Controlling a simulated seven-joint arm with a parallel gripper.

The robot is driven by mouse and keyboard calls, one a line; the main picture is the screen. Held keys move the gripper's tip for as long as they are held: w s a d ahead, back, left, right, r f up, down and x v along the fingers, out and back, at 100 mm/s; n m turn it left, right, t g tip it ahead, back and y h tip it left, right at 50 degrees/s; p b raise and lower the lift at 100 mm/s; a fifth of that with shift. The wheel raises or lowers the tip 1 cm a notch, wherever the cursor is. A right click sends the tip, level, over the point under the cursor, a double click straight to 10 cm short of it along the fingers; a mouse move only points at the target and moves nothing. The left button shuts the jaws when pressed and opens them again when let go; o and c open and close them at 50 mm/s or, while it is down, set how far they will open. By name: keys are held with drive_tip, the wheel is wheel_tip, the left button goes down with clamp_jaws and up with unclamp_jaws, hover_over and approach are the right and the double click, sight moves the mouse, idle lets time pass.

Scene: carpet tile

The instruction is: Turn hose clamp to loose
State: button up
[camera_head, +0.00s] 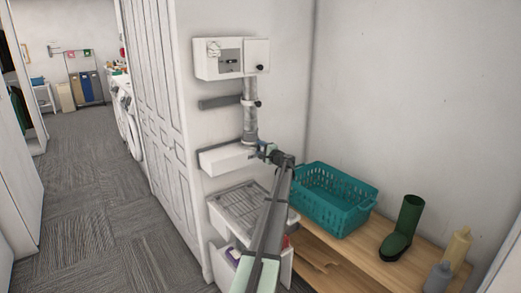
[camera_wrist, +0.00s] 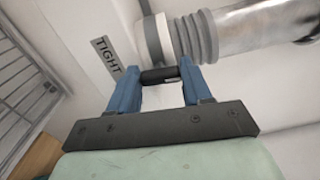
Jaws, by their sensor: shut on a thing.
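In the wrist view, my gripper (camera_wrist: 159,80) has its two blue fingers shut on the short black handle of the hose clamp (camera_wrist: 160,75). The handle lies across between the fingertips, just beside a white collar and a grey ribbed hose (camera_wrist: 194,36) that leads to a silver pipe (camera_wrist: 250,30). A label reading "TIGHT" (camera_wrist: 112,54) is on the white surface to the left. In the head view, my gripper (camera_head: 264,150) is at the foot of the upright pipe (camera_head: 250,120), by a white wall box (camera_head: 228,158). The clamp is too small to make out there.
A white cabinet (camera_head: 231,58) and a grey rail (camera_head: 220,102) are on the wall above. A wire-topped white bin (camera_head: 245,203) stands below. A teal basket (camera_head: 333,200), a green boot (camera_head: 403,230) and bottles (camera_head: 457,247) are on a wooden bench at right. Carpet at left is clear.

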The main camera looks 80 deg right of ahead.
drive_tip(key=n, duration=0.5)
drive_tip(key=shift+n, duration=0.3)
drive_tip(key=n, duration=0.4)
drive_tip(key=shift+d+f, duration=0.1)
drive_tip(key=n, duration=0.5)
drive_tip(key=shift+s+d+n, duration=0.1)
drive_tip(key=shift+n, duration=2.1)
drive_tip(key=o, duration=1.1)
drive_tip(key=shift+c, duration=0.2)
